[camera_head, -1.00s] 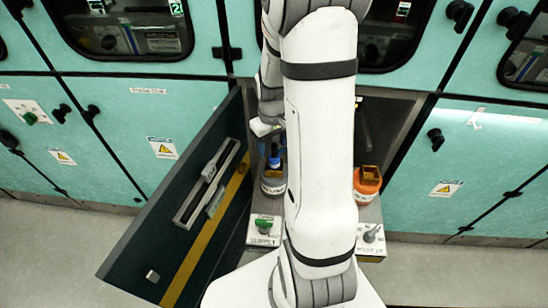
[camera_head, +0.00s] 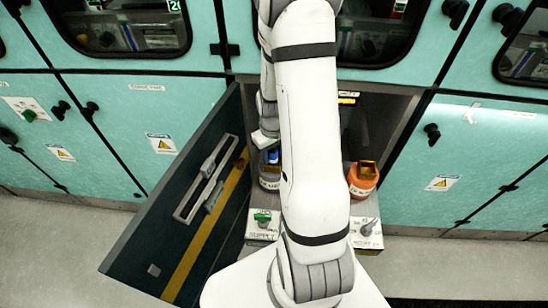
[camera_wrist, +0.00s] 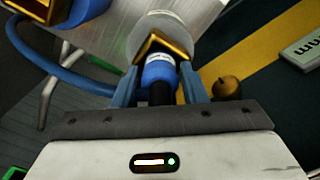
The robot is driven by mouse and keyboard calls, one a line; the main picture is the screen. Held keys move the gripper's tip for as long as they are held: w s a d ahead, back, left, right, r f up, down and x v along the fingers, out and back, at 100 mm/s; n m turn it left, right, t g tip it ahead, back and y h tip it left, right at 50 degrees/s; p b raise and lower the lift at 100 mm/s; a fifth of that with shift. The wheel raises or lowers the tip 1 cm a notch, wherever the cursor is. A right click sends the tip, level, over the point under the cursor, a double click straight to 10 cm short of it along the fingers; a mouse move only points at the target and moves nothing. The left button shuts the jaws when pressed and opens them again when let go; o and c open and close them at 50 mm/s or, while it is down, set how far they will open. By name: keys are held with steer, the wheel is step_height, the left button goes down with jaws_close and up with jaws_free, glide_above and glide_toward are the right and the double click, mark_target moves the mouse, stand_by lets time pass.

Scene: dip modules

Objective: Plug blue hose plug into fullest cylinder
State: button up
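The blue hose plug (camera_wrist: 158,70), a blue body with a pale label and a dark rear end, is between the two blue fingers of my gripper (camera_wrist: 160,82) in the wrist view. Whether the fingers press on it is unclear. A gold bracket (camera_wrist: 146,48) and a pale round part are just beyond the plug. A blue hose (camera_wrist: 80,80) curves at the left. In the head view, a white cylinder (camera_head: 269,181) with blue at its top stands left of my arm, under my gripper. An orange cylinder (camera_head: 362,183) with a gold bracket stands right of my arm. Fill levels are unreadable.
An open dark door (camera_head: 170,220) with a handle (camera_head: 207,180) stands at the left. A supply box with a green knob (camera_head: 262,218) and another box with a grey knob (camera_head: 368,228) are in front. My arm covers the middle.

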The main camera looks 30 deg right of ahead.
steer(key=c, duration=0.7)
steer(key=shift+r, duration=0.15)
